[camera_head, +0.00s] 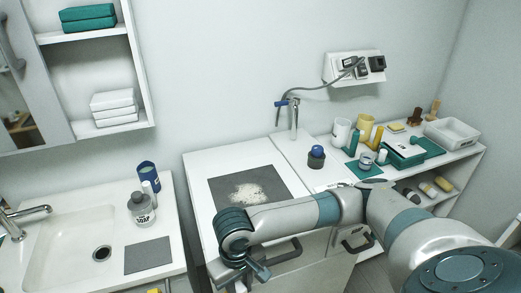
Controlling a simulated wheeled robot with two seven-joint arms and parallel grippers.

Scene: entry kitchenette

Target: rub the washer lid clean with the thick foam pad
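The washer lid (205,164) is a white top with a dark grey rectangular panel (225,183) on it. A pale, speckled patch of dirt (249,192) lies on the panel's middle and right. My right arm reaches in from the right across the washer's front. My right gripper (259,271) points down in front of the washer's front edge, apart from the dirty patch; its fingers are small and partly hidden by the wrist, so I cannot see whether it holds anything. I cannot pick out the thick foam pad for sure. My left gripper is out of view.
The right counter holds a blue-topped container (316,157), cups and a green tray (404,150).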

